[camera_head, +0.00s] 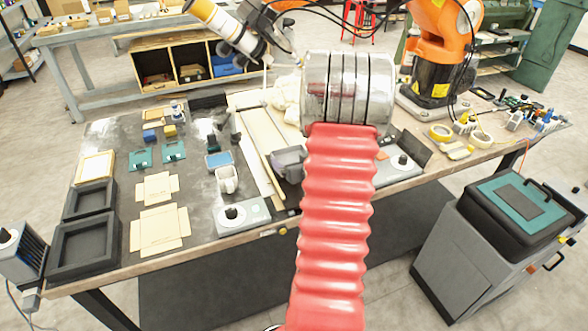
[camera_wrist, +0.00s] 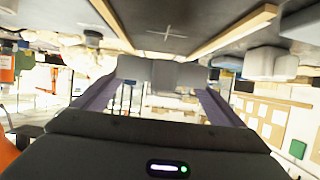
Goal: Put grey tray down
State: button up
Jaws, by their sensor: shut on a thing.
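In the wrist view my gripper (camera_wrist: 160,85) reaches away from the camera with its two dark fingers apart at left and right. It is shut on the grey tray (camera_wrist: 160,72), a plain grey shape across the fingertips, seen from close behind. The tray's far side and its inside are hidden. In the head view a dark grey shape (camera_head: 290,163) shows beside my red sleeve, above the workbench (camera_head: 190,258). I cannot tell there which part is gripper and which is tray. I cannot tell whether the tray touches the bench.
Wooden strips (camera_head: 258,145) lie left of the grey shape. A grey block with a black knob (camera_head: 243,218), a white cup (camera_head: 227,180) and flat tan cartons (camera_head: 158,228) lie further left. Black trays (camera_head: 55,268) stand at the left edge. An orange arm (camera_head: 440,50) stands at the back right.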

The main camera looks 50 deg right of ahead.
jog(key=shift+f, duration=2.05)
jog(key=shift+f, duration=0.1)
jog(key=o, duration=0.9)
jog(key=v, duration=1.2)
